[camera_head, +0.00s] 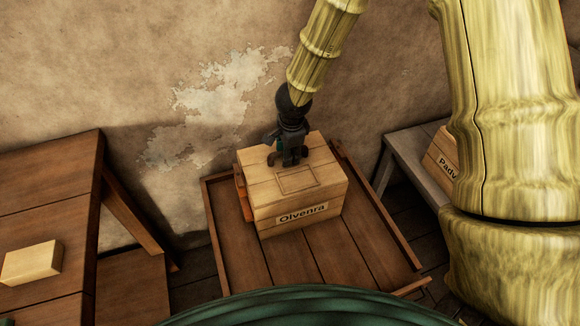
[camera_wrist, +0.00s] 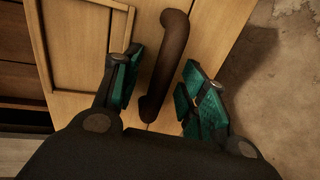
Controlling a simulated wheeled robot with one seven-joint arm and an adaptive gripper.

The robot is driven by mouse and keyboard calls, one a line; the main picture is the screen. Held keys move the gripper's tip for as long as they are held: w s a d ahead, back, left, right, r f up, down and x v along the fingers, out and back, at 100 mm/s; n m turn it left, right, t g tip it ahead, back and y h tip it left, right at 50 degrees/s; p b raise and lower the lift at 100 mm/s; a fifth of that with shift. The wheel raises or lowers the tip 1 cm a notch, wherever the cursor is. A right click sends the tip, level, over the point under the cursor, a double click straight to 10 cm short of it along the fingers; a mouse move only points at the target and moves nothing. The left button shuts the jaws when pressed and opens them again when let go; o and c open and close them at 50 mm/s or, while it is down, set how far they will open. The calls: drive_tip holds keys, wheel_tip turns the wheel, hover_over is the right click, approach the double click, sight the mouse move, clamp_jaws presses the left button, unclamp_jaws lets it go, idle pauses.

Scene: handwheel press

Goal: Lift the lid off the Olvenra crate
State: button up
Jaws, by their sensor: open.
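The Olvenra crate (camera_head: 325,208) is a light wooden box with its name on a front label. Its plank lid (camera_head: 322,168) lies on top and has a framed rectangle on it; the lid also fills much of the wrist view (camera_wrist: 85,45). A dark curved handle (camera_wrist: 168,62) rises from the lid in the wrist view. My gripper (camera_head: 289,161) is over the lid's back part. In the wrist view my gripper (camera_wrist: 160,82) is open, its green-padded fingers on either side of the handle with gaps.
The crate stands on a brown wooden table (camera_head: 290,262) with raised side rails. An orange-brown part (camera_head: 241,196) shows at the crate's left side. A table at left holds a pale block (camera_head: 31,262). A second labelled crate (camera_head: 442,155) stands at right, partly hidden by my arm. A stained wall is behind.

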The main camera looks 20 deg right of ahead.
drive_tip(key=shift+w+f, duration=0.1)
drive_tip(key=shift+f, duration=0.2)
clamp_jaws()
drive_tip(key=shift+r, duration=0.15)
